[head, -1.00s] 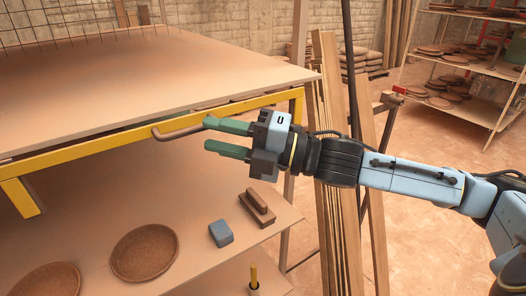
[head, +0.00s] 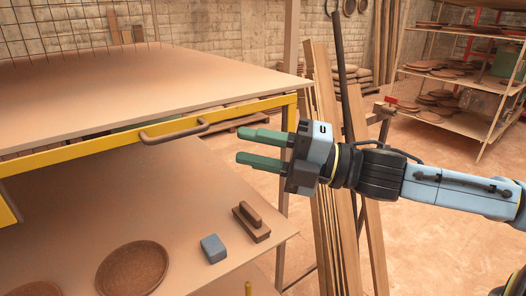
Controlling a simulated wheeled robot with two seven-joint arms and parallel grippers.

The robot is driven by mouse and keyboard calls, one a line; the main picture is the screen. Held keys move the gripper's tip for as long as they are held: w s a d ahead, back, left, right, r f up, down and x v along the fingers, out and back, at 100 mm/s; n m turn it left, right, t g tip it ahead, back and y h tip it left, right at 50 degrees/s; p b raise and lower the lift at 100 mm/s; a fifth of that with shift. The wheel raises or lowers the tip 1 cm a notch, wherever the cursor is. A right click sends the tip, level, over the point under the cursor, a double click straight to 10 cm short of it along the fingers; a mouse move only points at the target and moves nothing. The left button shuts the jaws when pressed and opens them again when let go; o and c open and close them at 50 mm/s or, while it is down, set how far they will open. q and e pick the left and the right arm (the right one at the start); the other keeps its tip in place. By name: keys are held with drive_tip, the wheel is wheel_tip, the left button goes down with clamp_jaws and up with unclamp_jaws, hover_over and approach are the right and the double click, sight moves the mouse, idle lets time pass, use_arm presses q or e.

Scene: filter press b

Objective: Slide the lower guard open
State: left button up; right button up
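The yellow bar (head: 70,154) of what looks like the lower guard runs under the upper tabletop, with a brown bar handle (head: 173,132) on its front. The handle shows whole, and nothing grips it. My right gripper (head: 238,147) is to the right of the handle, with its two green fingers pointing left. The fingers are apart with nothing between them. The fingertips are a short way from the handle's right end. My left gripper is not in view.
The upper tabletop (head: 130,88) overhangs the bar. The lower shelf (head: 130,205) holds a brown round dish (head: 133,268), a blue-grey block (head: 213,249) and a brown brush-like block (head: 251,222). Upright wooden planks (head: 325,150) stand behind my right arm.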

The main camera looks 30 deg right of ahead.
drive_tip(key=shift+s+d+f, duration=0.1)
drive_tip(key=shift+s+d, duration=0.25)
idle(0.7)
